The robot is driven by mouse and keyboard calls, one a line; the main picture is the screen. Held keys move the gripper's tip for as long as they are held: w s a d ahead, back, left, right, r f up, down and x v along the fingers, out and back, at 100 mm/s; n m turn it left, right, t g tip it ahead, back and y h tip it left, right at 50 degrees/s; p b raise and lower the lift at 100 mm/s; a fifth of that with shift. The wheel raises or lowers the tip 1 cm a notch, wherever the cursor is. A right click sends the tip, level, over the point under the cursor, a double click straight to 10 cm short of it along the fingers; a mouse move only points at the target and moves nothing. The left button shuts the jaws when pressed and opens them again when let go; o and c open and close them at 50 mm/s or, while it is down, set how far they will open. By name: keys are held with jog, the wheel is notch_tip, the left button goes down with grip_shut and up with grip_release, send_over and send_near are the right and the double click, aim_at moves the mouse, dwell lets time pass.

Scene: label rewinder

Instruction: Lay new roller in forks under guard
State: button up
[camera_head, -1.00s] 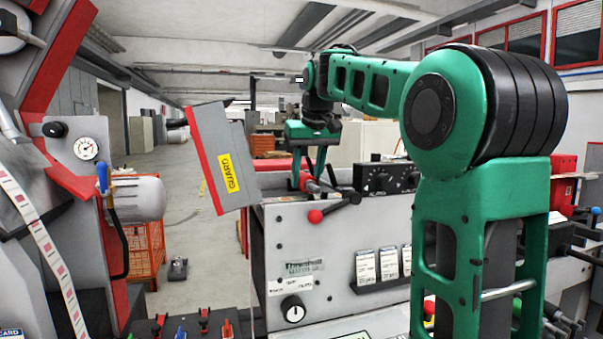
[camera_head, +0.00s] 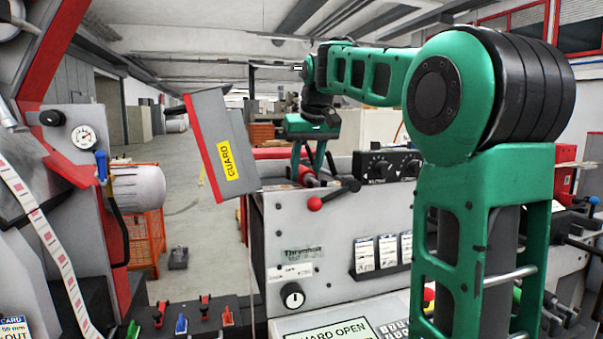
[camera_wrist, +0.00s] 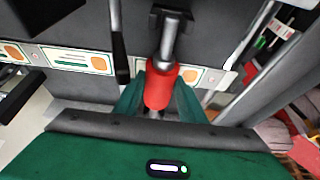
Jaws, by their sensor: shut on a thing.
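My gripper (camera_head: 308,173) reaches behind the front panel of the machine (camera_head: 285,225). In the wrist view my gripper (camera_wrist: 158,98) is shut on a red sleeve (camera_wrist: 160,86) with a metal rod running out of it to a black bracket (camera_wrist: 172,18). The red sleeve also shows in the head view (camera_head: 305,174), partly behind the panel. I cannot tell whether it is the new roller. The guard (camera_head: 222,145), a grey plate with a red edge and yellow label, stands raised and tilted left of my gripper. The forks cannot be made out.
A lever with a red ball (camera_head: 314,203) juts out in front of my gripper. A black control box (camera_head: 388,166) stands to the right. The screen (camera_head: 335,334) reads "GUARD OPEN", partly cut off. A paper label strip (camera_head: 45,235) hangs at the left.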

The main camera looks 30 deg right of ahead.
jog(key=shift+f, duration=0.15)
jog(key=o, duration=1.4)
jog(key=shift+o, duration=0.2)
jog(key=shift+r, duration=3.05)
jog(key=shift+a+r, duration=0.15)
jog(key=shift+r, duration=1)
